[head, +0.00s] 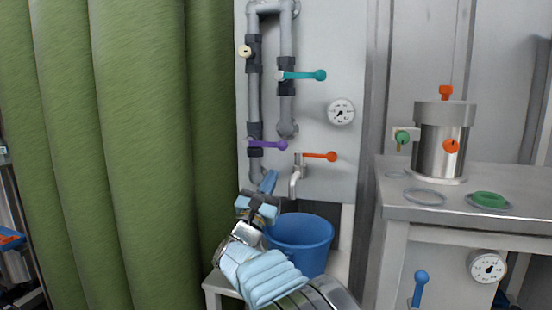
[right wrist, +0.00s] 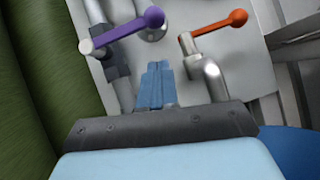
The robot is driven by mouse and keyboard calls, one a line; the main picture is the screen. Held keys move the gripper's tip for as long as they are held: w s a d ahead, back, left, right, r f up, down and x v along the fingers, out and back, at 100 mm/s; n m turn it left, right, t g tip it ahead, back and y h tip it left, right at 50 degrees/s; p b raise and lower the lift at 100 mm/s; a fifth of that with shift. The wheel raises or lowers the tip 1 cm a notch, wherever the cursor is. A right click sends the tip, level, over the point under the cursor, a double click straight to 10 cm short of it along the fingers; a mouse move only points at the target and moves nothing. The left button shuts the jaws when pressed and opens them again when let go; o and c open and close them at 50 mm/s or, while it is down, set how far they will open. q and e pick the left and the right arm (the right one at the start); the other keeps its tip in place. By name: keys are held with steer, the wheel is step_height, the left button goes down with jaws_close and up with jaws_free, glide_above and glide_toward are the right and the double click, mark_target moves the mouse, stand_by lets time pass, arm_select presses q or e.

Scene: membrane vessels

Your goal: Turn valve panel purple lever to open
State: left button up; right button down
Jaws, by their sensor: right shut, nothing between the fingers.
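The purple lever (head: 268,145) is on the grey pipe at the lower left of the valve panel (head: 330,70). It points to the right, across the upright pipe, and ends in a round knob. In the right wrist view the purple lever (right wrist: 128,28) lies just beyond my fingertips, slanting up to the right. My right gripper (head: 268,182) is below the lever, pointing up, with its fingers together and empty. It shows in the right wrist view (right wrist: 157,72), apart from the lever. My left gripper is not in view.
A teal lever (head: 304,75) and an orange lever (head: 318,155) over a tap also point right. A gauge (head: 341,111) is on the panel. A blue bucket (head: 302,240) stands under the tap. A green curtain (head: 120,150) hangs at left; a bench (head: 470,205) with a steel vessel is at right.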

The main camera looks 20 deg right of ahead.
mark_target(264, 144)
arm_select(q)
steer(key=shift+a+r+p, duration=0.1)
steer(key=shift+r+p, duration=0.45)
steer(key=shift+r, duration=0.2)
arm_select(e)
steer(key=shift+w+d+r, duration=0.15)
steer(key=shift+d+r, duration=0.1)
steer(key=shift+r, duration=0.45)
steer(key=shift+w+d+r, duration=0.1)
steer(key=shift+d+r, duration=0.2)
steer(key=shift+r, duration=0.45)
steer(key=shift+w+d+r, duration=0.15)
steer(key=shift+d+r, duration=0.1)
steer(key=shift+r, duration=0.45)
